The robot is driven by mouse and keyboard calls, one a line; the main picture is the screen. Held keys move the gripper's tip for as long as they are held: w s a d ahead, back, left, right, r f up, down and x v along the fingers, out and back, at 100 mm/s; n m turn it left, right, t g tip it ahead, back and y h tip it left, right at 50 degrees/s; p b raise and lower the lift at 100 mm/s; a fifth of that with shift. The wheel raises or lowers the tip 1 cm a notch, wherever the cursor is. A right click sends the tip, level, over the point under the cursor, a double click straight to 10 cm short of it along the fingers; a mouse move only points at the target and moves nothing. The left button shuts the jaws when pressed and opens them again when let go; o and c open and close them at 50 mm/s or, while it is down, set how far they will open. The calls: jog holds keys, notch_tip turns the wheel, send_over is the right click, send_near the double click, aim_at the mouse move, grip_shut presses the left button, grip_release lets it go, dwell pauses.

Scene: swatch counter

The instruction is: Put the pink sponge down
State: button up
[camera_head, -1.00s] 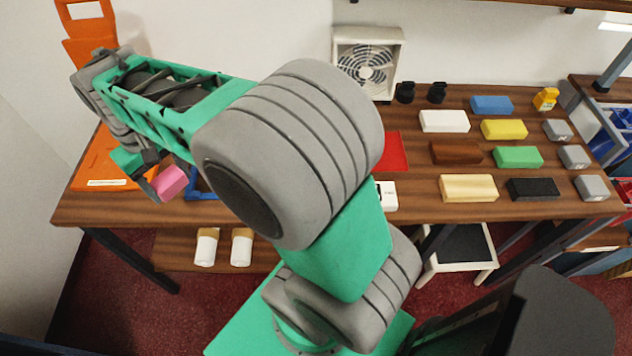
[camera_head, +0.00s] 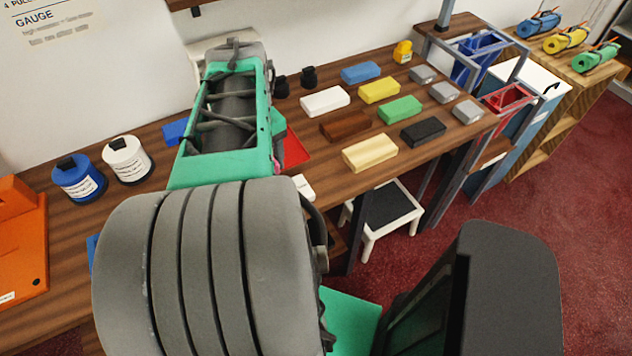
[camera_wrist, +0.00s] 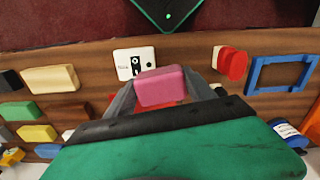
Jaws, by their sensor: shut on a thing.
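The pink sponge (camera_wrist: 160,87) is between the fingers of my gripper (camera_wrist: 162,92) in the wrist view, which is shut on it. In the head view my arm hides the gripper and nearly all of the sponge; only a pink sliver (camera_head: 279,167) shows beside my forearm. The sponge is over or near the red mat (camera_head: 296,151), whose red also shows just behind it in the wrist view. I cannot tell the gap between sponge and surface.
A white device (camera_wrist: 135,63) with a black dial lies close by. Several coloured blocks, including a cream one (camera_head: 370,152) and a brown one (camera_head: 345,125), lie right of the mat. A blue frame (camera_wrist: 253,75) and a red round thing (camera_wrist: 234,65) lie on the other side.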

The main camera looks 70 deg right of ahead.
jog(key=s+d+f+m, duration=0.1)
jog(key=s+d+m, duration=0.1)
jog(key=s, duration=0.6)
jog(key=p, duration=0.3)
send_over(334, 181)
notch_tip(334, 181, down, 10)
jog(key=shift+r, duration=0.1)
notch_tip(334, 181, down, 3)
jog(key=shift+s+r, duration=0.1)
jog(key=shift+f, duration=0.4)
jog(key=o, duration=1.5)
jog(key=shift+c, duration=0.2)
notch_tip(334, 181, up, 12)
jog(key=r+b, duration=0.1)
jog(key=b, duration=0.1)
jog(key=w+a+r+n, duration=0.2)
jog(key=w+a, duration=0.3)
jog(key=w, duration=0.7)
jog(key=w+a+r+n+t+h, duration=0.1)
jog(key=w+a+n, duration=0.2)
jog(key=w+a, duration=0.8)
jog(key=w+a+n+t, duration=0.1)
jog(key=a+n, duration=0.1)
jog(key=a, duration=1)
jog(key=w+a+n+t+y, duration=0.1)
jog(key=w+a, duration=0.1)
jog(key=a, duration=1.1)
jog(key=shift+r+n+t+p, duration=0.3)
jog(key=shift+r+n+t, duration=0.05)
jog(key=shift+n+t, duration=0.05)
